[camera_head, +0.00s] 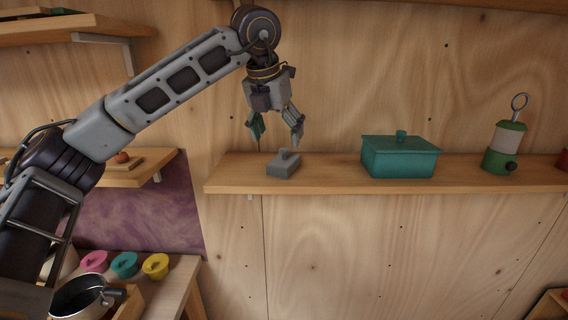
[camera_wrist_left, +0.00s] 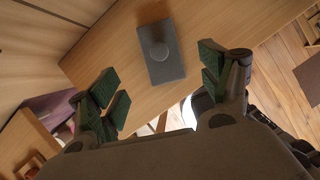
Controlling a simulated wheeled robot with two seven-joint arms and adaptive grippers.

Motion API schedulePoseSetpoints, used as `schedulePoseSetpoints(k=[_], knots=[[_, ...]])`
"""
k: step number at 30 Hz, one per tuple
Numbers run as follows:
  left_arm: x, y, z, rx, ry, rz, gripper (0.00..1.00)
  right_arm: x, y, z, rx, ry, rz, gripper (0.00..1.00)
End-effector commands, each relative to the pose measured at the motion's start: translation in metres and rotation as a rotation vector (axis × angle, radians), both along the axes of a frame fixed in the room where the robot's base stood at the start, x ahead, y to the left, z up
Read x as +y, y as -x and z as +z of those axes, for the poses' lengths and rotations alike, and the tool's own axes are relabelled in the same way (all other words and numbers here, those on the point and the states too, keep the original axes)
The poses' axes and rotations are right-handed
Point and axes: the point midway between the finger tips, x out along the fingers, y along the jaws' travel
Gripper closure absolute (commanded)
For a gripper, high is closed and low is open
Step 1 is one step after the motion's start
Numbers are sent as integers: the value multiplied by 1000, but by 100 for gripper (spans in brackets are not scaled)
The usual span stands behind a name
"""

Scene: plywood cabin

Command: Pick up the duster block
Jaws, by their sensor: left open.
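The duster block (camera_head: 284,166) is a small grey block with a knob on top. It sits upright on a wooden wall shelf (camera_head: 330,185), near the shelf's left end. It also shows in the left wrist view (camera_wrist_left: 161,58), lying on the bare shelf board. My left gripper (camera_head: 276,136) points down just above the block, a little to its left, and is open with nothing between its fingers. In the left wrist view its green-padded fingers (camera_wrist_left: 160,92) stand wide apart, with the block beyond them, apart from both. My right gripper is not in view.
A teal lidded box (camera_head: 400,158) and a green lantern (camera_head: 505,142) stand farther right on the same shelf. A plywood wall is close behind. Another shelf (camera_head: 150,165) is at left.

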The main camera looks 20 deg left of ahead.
Motion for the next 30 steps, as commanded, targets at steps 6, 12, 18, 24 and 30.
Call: schedulePoseSetpoints(k=[6, 12, 18, 24, 30], knots=[[-1, -10, -24, 2, -1, 0, 21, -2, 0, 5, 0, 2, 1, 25], [-2, -13, -32, 1, 0, -1, 21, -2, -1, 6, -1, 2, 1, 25], [-2, -13, -33, 1, 0, -1, 21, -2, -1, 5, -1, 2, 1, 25], [-2, -15, -35, 1, 0, 0, 21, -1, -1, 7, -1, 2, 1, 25], [-3, -21, -46, 2, -1, 0, 21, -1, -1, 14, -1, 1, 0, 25]])
